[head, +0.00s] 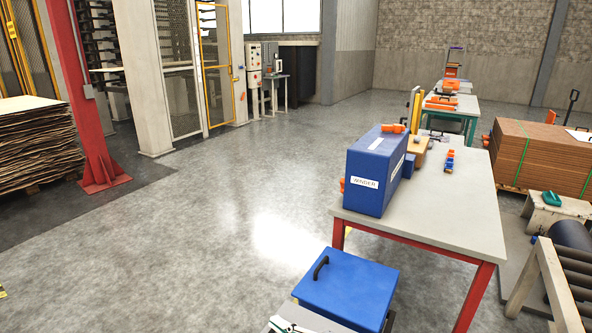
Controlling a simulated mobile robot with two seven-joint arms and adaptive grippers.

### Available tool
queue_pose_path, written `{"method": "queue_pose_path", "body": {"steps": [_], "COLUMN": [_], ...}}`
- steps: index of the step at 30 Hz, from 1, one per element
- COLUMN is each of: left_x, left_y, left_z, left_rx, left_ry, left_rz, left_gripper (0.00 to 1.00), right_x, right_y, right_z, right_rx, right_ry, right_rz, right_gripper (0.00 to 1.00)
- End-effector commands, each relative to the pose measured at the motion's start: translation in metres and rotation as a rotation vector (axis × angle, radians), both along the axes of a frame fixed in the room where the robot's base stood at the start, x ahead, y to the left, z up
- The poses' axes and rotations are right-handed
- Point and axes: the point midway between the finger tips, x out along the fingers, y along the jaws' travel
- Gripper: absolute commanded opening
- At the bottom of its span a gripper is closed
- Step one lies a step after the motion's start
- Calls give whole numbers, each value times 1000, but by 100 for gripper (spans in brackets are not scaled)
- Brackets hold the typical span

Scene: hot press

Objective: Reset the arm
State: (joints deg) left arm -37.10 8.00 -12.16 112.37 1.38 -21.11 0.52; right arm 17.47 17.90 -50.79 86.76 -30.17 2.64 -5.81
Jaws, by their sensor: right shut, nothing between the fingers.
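A small part of what looks like my right gripper (284,326) shows at the bottom edge, in white and dark pieces. It is cut off by the frame, so most of it is hidden. It is shut and I see nothing held in it. It is at the near left side of a blue lid or case (348,290) with a black handle. My left gripper is not in view.
A red-legged table (455,215) stands at the right, bearing a blue WINDER box (372,175) and small orange and blue items. Brown stacked boards (540,155) and a roller stand (560,285) are further right. A red post (85,110) stands at left. The middle floor is clear.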

Motion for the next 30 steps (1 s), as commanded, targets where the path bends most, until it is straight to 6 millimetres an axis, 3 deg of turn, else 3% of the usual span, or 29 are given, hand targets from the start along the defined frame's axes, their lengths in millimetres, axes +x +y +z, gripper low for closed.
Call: {"method": "queue_pose_path", "body": {"steps": [5,11,21,25,30], "left_x": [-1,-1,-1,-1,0], "left_y": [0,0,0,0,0], "left_z": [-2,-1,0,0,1], "left_rx": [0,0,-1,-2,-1], "left_ry": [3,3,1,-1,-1], "left_rz": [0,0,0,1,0], "left_gripper": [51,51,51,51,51], "right_x": [-34,-78,-184,-210,-219], "right_y": [-36,-96,-210,-233,-241], "right_z": [-30,-73,-143,-154,-157], "right_rx": [175,327,471,488,495], "right_ry": [228,471,805,863,882], "right_rz": [-180,-397,-749,-819,-842], "right_gripper": [0,0,0,0,0]}}
